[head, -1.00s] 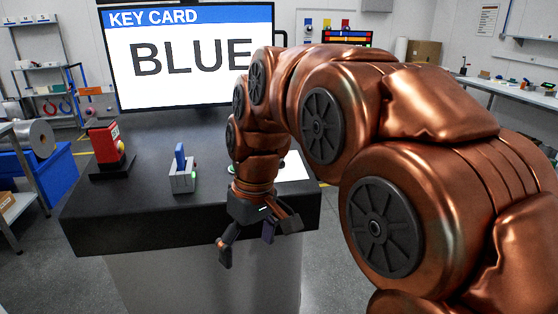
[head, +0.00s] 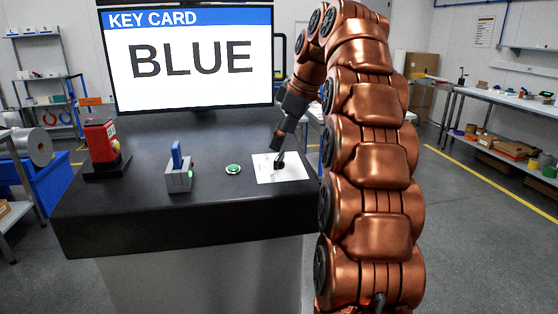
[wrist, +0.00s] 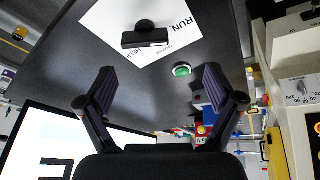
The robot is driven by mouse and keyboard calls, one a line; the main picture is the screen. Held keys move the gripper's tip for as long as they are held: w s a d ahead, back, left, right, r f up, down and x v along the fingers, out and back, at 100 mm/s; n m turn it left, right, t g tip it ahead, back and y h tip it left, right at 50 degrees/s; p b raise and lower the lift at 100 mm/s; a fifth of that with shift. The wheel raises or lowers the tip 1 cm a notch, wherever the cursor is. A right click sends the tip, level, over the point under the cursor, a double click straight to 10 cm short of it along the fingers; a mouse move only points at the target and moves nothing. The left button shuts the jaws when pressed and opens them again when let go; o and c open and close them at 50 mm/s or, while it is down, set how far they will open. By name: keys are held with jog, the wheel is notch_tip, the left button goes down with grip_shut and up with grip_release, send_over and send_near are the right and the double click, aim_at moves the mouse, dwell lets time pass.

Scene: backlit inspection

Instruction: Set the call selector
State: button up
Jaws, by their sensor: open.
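The call selector looks to be a black knob with a bar handle (wrist: 145,37) on a white plate (wrist: 110,30) in the wrist view. In the head view the plate (head: 296,175) lies at the right of the dark bench top.
A screen (head: 190,58) reads "KEY CARD BLUE". A green button (head: 233,169), a grey block with a blue lever (head: 179,178) and a red device (head: 101,145) stand on the bench (head: 140,215) to the left. The front bench strip is clear.

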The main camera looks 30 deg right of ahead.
aim_at(279, 155)
jog(key=shift+w+d+f, duration=0.15)
jog(key=shift+w+f, duration=0.4)
jog(key=shift+f, duration=0.55)
jog(key=shift+w+d+f, duration=0.15)
jog(key=shift+w+f, duration=0.4)
jog(key=shift+f, duration=0.6)
jog(key=shift+w+d+f, duration=0.15)
jog(key=shift+w+f, duration=0.4)
jog(key=shift+f, duration=0.55)
jog(key=c, duration=1.1)
jog(key=shift+c, duration=0.2)
